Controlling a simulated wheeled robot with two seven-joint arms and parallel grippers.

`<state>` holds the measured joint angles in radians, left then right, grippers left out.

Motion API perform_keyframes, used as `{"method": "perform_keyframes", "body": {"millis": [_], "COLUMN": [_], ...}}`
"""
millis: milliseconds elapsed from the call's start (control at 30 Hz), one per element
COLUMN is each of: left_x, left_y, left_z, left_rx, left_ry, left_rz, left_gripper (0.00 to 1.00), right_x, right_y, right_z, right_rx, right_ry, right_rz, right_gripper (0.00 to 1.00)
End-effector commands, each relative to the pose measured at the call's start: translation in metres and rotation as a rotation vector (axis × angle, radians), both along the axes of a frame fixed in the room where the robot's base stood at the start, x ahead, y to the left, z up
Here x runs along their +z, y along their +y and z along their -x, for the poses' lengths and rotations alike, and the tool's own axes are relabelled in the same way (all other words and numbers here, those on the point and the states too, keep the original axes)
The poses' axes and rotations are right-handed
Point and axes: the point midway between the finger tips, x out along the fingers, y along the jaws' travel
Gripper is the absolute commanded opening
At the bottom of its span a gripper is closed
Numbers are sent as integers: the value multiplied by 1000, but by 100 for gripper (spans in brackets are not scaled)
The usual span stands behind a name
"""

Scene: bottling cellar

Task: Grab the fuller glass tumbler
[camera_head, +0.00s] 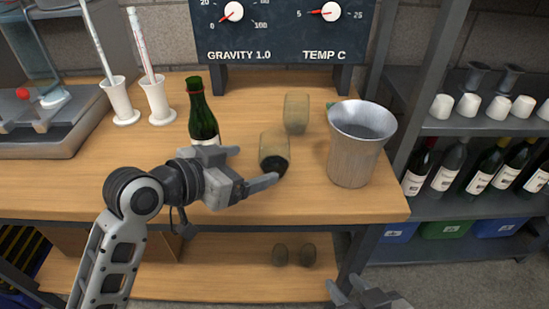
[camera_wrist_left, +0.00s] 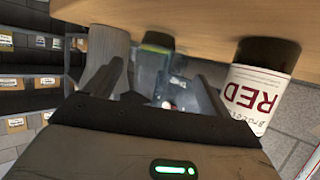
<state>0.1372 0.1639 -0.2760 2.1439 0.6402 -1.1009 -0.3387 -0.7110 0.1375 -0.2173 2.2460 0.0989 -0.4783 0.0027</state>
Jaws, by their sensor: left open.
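Two tan, see-through tumblers stand on the wooden bench in the head view. The near tumbler (camera_head: 274,148) is dark near its base; the far tumbler (camera_head: 296,113) looks evenly tan. I cannot clearly read the liquid levels. My left gripper (camera_head: 252,167) is open and empty, its fingers pointing at the near tumbler from the left. In the left wrist view, glass (camera_wrist_left: 153,65) shows ahead between the spread fingers (camera_wrist_left: 165,85), with clear space before it. My right gripper (camera_head: 350,288) shows only partly at the bottom edge; its jaw state is unclear.
A metal bucket (camera_head: 352,150) stands right of the tumblers. A green bottle (camera_head: 202,110) stands behind the left gripper; its red-lettered label (camera_wrist_left: 255,95) shows in the wrist view. Two white cylinders (camera_head: 157,100) hold thin rods at left. A gauge panel (camera_head: 280,35) stands behind.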

Motion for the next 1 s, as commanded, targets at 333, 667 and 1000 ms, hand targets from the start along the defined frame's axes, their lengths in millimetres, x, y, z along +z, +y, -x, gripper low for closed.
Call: {"method": "perform_keyframes", "body": {"millis": [333, 667, 1000], "left_x": [-10, -18, -17], "left_y": [-32, -42, -42], "left_z": [-21, -33, -33], "left_rx": [-1, 1, 2], "left_ry": [0, 0, -1], "left_rz": [4, -2, 0], "left_gripper": [82, 82, 31], "right_x": [1, -1, -1], "right_y": [0, 0, 0], "right_z": [-1, 0, 0], "right_rx": [1, 3, 3], "right_ry": [-6, -8, -7], "right_rz": [0, 3, 2], "right_gripper": [36, 36, 36]}}
